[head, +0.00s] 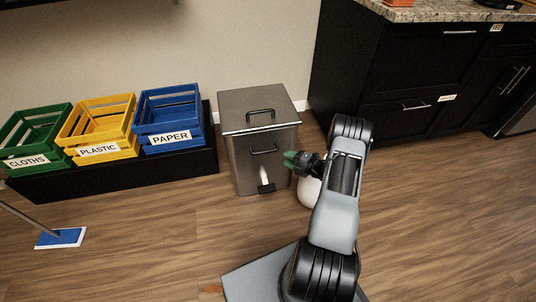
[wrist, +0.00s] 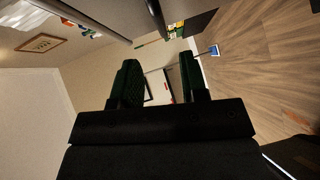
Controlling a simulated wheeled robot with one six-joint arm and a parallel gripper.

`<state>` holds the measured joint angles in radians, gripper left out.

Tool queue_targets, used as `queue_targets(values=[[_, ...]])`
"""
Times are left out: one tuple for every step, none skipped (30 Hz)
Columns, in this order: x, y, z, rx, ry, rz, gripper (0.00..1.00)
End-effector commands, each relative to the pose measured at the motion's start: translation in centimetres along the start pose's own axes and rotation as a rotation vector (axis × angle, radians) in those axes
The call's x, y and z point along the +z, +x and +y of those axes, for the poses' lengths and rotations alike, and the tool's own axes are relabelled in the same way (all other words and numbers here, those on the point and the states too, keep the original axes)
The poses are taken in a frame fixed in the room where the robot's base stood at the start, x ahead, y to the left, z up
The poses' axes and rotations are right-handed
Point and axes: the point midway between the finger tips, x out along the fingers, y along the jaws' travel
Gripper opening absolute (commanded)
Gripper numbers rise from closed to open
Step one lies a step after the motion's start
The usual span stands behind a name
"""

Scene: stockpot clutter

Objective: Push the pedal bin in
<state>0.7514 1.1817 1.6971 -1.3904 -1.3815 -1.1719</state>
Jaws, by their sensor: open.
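The pedal bin (head: 245,160) is a brushed-steel box with a flat lid, standing on the floor against the wall in the head view. It has a black handle on the lid, another on the front, and a black pedal (head: 266,188) low at the front. My gripper (head: 290,157) is at the bin's front right, with its green fingertips pointing left. I cannot tell whether they touch the bin. In the wrist view my gripper (wrist: 160,82) shows two dark fingers spread apart with nothing held between them.
Left of the bin, a black base (head: 120,174) carries green, yellow and blue crates labelled CLOTHS, PLASTIC and PAPER. A dark cabinet (head: 400,85) stands to the right. A white rounded object (head: 308,193) is partly hidden behind my arm.

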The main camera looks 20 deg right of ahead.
Motion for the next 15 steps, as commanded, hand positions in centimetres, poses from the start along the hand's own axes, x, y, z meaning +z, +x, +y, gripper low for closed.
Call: queue_targets(values=[[-0.1,1.2,-0.2,-0.002,-0.002,0.005,0.40],[0.0,1.8,-0.2,-0.002,-0.001,0.004,0.40],[-0.1,2.6,-0.2,-0.002,-0.001,0.005,0.40],[0.0,3.2,-0.2,-0.001,-0.001,0.003,0.40],[0.0,3.8,-0.2,-0.001,-0.002,0.004,0.40],[0.0,4.5,-0.2,-0.001,-0.002,0.003,0.40],[-0.1,5.1,-0.2,-0.002,-0.001,0.003,0.40],[-0.1,5.6,-0.3,-0.002,-0.001,0.003,0.40],[0.0,6.3,-0.2,-0.002,0.000,0.002,0.40],[0.0,6.8,-0.2,-0.001,0.000,0.002,0.40],[0.0,7.2,-0.2,-0.001,0.000,0.002,0.40],[-0.1,7.8,-0.2,-0.002,0.000,0.002,0.40],[-0.1,8.2,-0.2,-0.002,0.000,0.001,0.40],[0.0,8.5,-0.2,-0.002,0.000,0.000,0.40],[0.0,8.9,-0.2,-0.002,0.000,0.001,0.40]])
